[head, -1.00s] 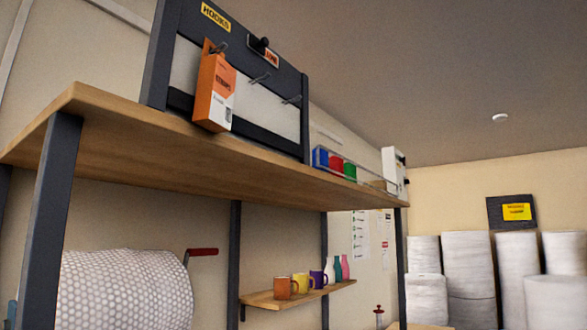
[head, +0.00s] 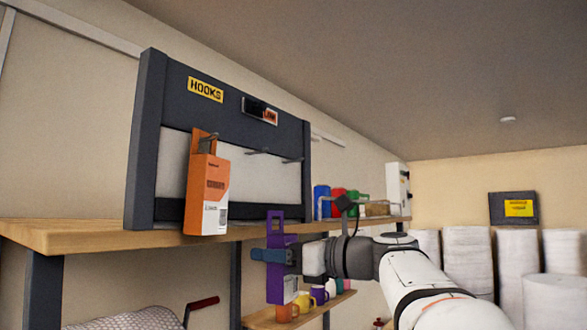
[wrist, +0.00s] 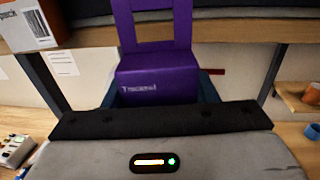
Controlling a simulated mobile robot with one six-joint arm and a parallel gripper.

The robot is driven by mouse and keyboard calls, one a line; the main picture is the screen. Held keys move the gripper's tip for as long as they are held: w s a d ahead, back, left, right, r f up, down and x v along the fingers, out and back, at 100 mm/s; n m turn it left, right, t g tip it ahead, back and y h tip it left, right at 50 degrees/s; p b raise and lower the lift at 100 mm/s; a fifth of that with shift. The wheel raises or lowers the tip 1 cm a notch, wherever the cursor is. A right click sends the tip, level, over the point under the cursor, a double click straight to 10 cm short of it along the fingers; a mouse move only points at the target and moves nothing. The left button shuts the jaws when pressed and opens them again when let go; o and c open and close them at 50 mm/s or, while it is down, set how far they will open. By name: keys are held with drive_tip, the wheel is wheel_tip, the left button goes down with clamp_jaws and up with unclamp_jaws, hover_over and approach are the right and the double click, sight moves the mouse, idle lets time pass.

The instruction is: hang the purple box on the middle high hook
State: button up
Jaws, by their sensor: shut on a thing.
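My gripper (head: 271,257) is shut on the purple box (head: 276,285), with a finger across its front. The box is upright, its tall hang tab with a cut-out pointing up. It is in front of the upper shelf's edge, below the hooks and apart from them. In the wrist view the purple box (wrist: 157,83) is between the jaws, tab upward. The dark hook board (head: 222,112) stands on the shelf. An orange box (head: 208,192) hangs on its left hook. The middle hook (head: 257,152) and right hook (head: 292,160) look empty.
The wooden upper shelf (head: 75,238) juts out above the gripper's level. Blue, red and green items (head: 338,202) stand right of the board. Mugs (head: 319,293) sit on a small lower shelf behind the box. White rolls (head: 510,260) stand at the right.

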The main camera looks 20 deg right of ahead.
drive_tip(key=m+t+h+p, duration=0.2)
drive_tip(key=p, duration=0.2)
approach(247, 186)
drive_tip(key=shift+r+x, duration=0.2)
drive_tip(key=shift+x, duration=0.85)
drive_tip(key=shift+r+x, duration=0.15)
drive_tip(key=shift+x, duration=0.9)
drive_tip(key=shift+r+x, duration=0.2)
drive_tip(key=shift+x, duration=0.85)
drive_tip(key=shift+w+a+f, duration=0.15)
drive_tip(key=shift+w+a, duration=0.05)
drive_tip(key=shift+a, duration=0.15)
drive_tip(key=shift+f, duration=0.1)
drive_tip(key=shift+w+f, duration=0.1)
drive_tip(key=shift+f, duration=0.1)
drive_tip(key=o, duration=1.1)
drive_tip(key=shift+w+d, duration=0.1)
drive_tip(key=shift+d, duration=0.1)
